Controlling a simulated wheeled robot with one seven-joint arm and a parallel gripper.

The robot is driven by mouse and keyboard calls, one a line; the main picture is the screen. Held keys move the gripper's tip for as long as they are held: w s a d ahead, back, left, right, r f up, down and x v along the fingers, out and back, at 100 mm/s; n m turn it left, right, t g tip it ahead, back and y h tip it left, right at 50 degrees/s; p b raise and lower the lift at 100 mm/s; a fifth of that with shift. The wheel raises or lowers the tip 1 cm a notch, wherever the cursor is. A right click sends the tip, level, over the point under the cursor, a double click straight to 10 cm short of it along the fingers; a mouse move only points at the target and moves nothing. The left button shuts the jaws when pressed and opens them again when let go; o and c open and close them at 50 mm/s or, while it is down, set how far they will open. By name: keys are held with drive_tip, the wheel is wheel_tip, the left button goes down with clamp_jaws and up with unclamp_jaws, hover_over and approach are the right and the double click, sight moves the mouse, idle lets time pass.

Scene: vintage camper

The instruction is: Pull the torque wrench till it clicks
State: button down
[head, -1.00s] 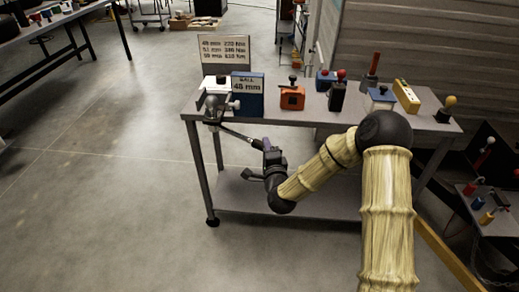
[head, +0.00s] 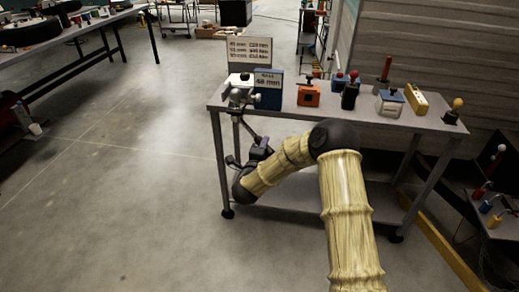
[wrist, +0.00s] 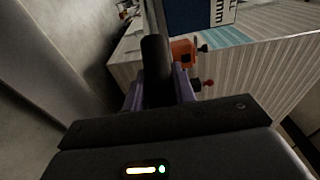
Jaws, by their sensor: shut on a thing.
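The torque wrench (head: 251,130) runs from a silver ball fixture (head: 240,93) at the bench's left end, down and toward me below the bench top. My gripper (head: 262,145) is shut on the wrench's dark handle. In the wrist view the thick black handle (wrist: 156,65) stands between my purple fingers (wrist: 158,95). The handle's lower end is hidden by my gripper body. A blue card (head: 268,90) with "BALL" and a mm size stands beside the fixture. A white sign (head: 249,50) with sizes in mm and Nm values stands behind. The wrench's scale is too small to read.
A bench leg (head: 220,165) stands just left of my gripper. The floor in front and left is clear.

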drive_tip(key=shift+s+a, duration=0.1)
drive_tip(key=shift+a, duration=0.15)
drive_tip(key=c, duration=1.1)
unclamp_jaws()
drive_tip(key=shift+d, duration=0.15)
drive_tip(key=shift+c, duration=0.2)
drive_tip(key=shift+s, duration=0.1)
drive_tip(key=v, duration=1.7)
drive_tip(key=shift+p, duration=0.3)
